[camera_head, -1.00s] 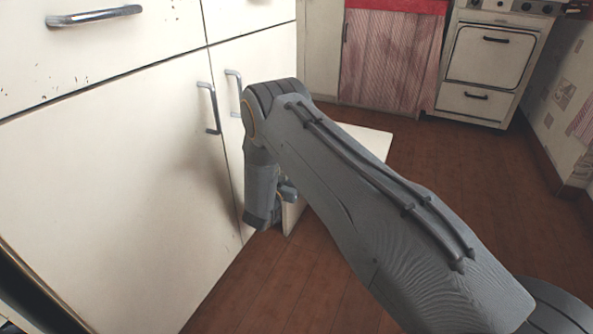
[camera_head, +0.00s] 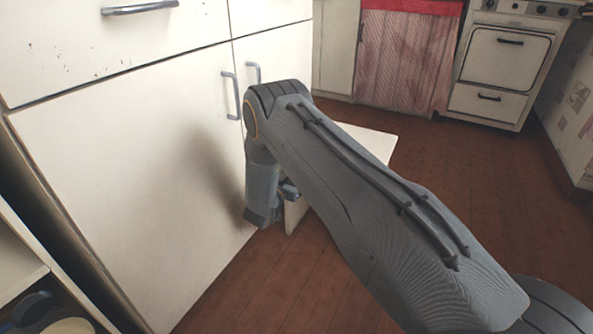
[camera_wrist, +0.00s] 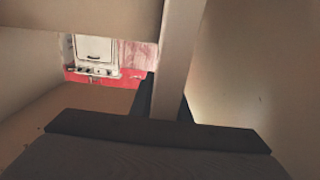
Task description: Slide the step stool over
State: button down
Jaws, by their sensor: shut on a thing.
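The step stool (camera_head: 372,144) is cream-white and stands on the floor beside the white cabinet fronts. My arm hides much of it in the head view; a corner of its top and part of a lower edge show. My gripper (camera_head: 276,208) points down at the stool's near side, close to the cabinet. In the wrist view, my gripper (camera_wrist: 166,100) has its dark fingers on both sides of a pale upright part of the step stool (camera_wrist: 180,55) and is shut on it.
White cabinet doors (camera_head: 130,180) with metal handles run along the left. An open shelf (camera_head: 25,265) with dark items is at the lower left. A white stove (camera_head: 500,70) and a red-curtained cupboard (camera_head: 400,60) stand at the back. The brown floor (camera_head: 470,190) at right is clear.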

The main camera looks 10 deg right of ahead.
jog(key=c, duration=1.6)
grip_release()
jog(key=shift+d, duration=0.35)
jog(key=shift+s+a, duration=0.1)
jog(key=shift+a, duration=0.05)
jog(key=p+v, duration=0.3)
jog(key=v, duration=0.4)
jog(key=shift+s+a, duration=0.15)
jog(key=shift+s, duration=0.15)
